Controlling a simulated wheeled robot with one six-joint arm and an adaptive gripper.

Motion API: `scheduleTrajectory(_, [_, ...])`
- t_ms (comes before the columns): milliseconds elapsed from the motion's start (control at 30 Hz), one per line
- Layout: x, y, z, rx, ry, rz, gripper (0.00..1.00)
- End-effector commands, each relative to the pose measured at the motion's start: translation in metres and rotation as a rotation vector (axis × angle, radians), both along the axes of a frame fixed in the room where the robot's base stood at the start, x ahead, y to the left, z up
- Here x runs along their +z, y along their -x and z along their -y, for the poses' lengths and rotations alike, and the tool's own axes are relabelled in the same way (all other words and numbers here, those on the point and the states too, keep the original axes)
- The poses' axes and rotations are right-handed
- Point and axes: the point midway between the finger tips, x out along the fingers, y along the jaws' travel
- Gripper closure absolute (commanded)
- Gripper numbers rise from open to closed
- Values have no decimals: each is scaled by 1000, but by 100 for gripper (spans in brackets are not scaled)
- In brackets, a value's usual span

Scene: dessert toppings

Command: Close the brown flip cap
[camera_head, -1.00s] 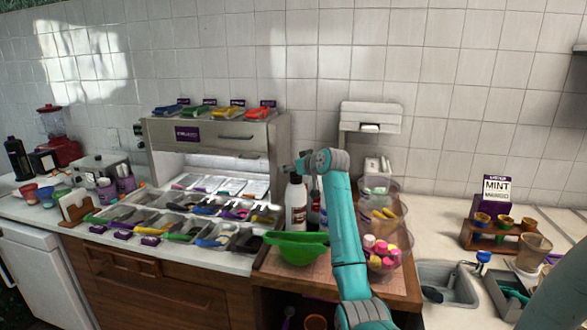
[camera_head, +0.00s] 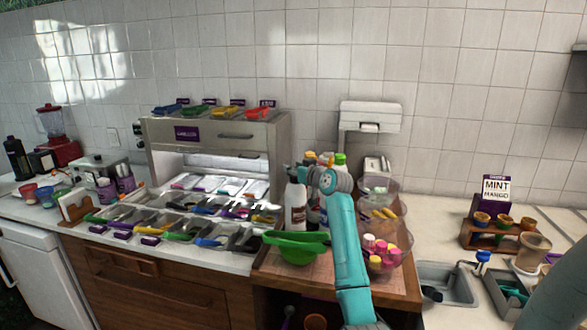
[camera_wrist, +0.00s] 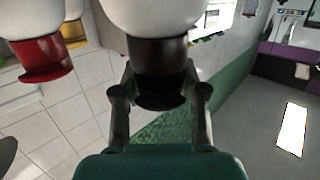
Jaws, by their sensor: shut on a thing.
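In the wrist view, the dark brown flip cap (camera_wrist: 157,55) sits on a white bottle (camera_wrist: 150,14) that runs out of the top of the picture. My gripper (camera_wrist: 162,98) has one finger on each side of the cap's dark outer end and is shut on it. Whether its lid is fully down I cannot tell. In the head view, my gripper is largely hidden by my teal arm among the bottles. A white bottle with a brown label (camera_head: 296,205) stands just left of the arm.
A red cap (camera_wrist: 45,60) and a yellow cap (camera_wrist: 73,33) on neighbouring bottles are close by in the wrist view. A green bowl (camera_head: 297,247) stands in front of the bottles. Clear bowls with toppings (camera_head: 385,252) stand right of my arm.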

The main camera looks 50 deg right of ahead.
Motion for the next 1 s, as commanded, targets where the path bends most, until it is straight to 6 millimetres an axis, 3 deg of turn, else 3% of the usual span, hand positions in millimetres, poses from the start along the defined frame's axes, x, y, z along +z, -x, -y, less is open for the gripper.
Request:
scheduleTrajectory(400, [-5,5,-2,0,84,207,92])
scheduleTrajectory(1000, [-4,5,-2,0,105,251,92])
